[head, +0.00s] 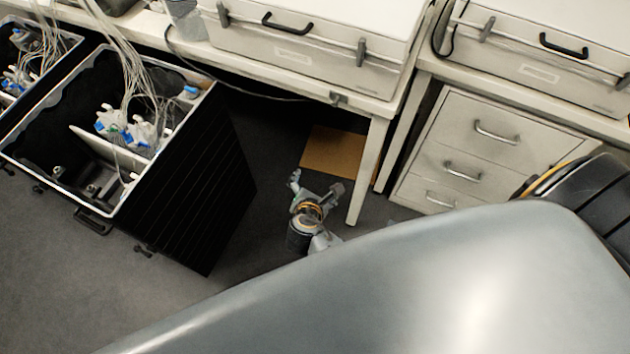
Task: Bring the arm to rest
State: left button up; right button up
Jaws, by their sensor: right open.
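My right gripper (316,186) shows small near the middle of the head view. Its grey fingers are spread apart, with nothing visible between them. It appears above the dark floor, in the gap between a black case and the white table's leg. A large grey part of my own arm fills the lower right and hides much of the floor. My left gripper is not in view.
An open black case (206,200) with bottles and tubing stands at left, another beyond it. A white table (360,150) bears white latched boxes (300,42). A drawer cabinet (480,150) stands at right. A brown board (333,150) lies under the table.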

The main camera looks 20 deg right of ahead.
jog(key=shift+s+f, duration=0.3)
jog(key=shift+f, duration=0.4)
jog(key=s+d+f+m+g+y, duration=0.1)
jog(key=s+f+m+g+y, duration=0.55)
jog(key=s+f, duration=1.05)
jog(key=s+d+f+m+g, duration=0.1)
jog(key=s+d+f+m, duration=0.1)
jog(key=s+f+m, duration=0.3)
jog(key=s+d+f+m, duration=0.2)
jog(key=s+f+m, duration=0.4)
jog(key=s+m, duration=0.4)
jog(key=s, duration=0.2)
jog(key=shift+s+g+h, duration=0.35)
jog(key=shift+s, duration=0.05)
jog(key=shift+d, duration=0.1)
